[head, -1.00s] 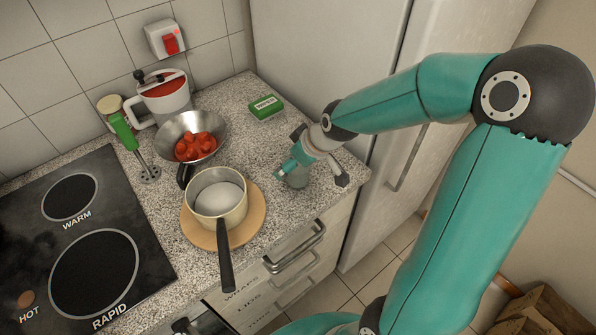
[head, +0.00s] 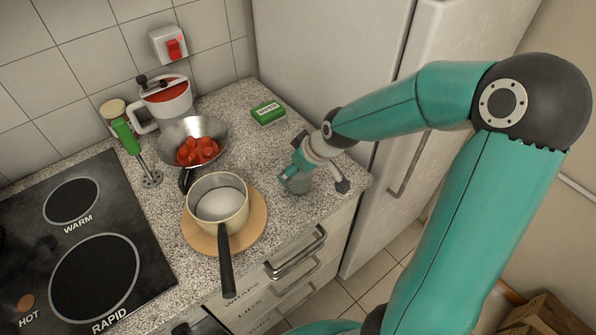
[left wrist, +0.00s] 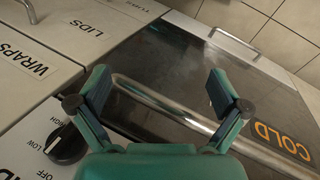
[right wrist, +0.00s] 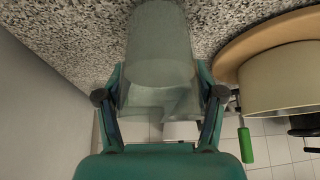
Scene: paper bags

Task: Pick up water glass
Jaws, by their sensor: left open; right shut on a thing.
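The water glass (right wrist: 160,50) is clear and stands between the fingers of my right gripper (right wrist: 160,105) in the right wrist view. In the head view, the glass (head: 298,183) is partly hidden by my right gripper (head: 312,172), at the counter's right part near its front edge. My right gripper is shut on the glass from the side. I cannot tell whether its base touches the counter. My left gripper (left wrist: 160,105) is open and empty, in front of the oven handle in the left wrist view.
A cream saucepan (head: 218,203) on a round wooden board (head: 258,232) stands left of the glass, its handle over the counter edge. Behind it are a steel pan (head: 196,130) with tomatoes, a red-filled jug (head: 168,102) and a green box (head: 268,111). The fridge (head: 340,60) bounds the right.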

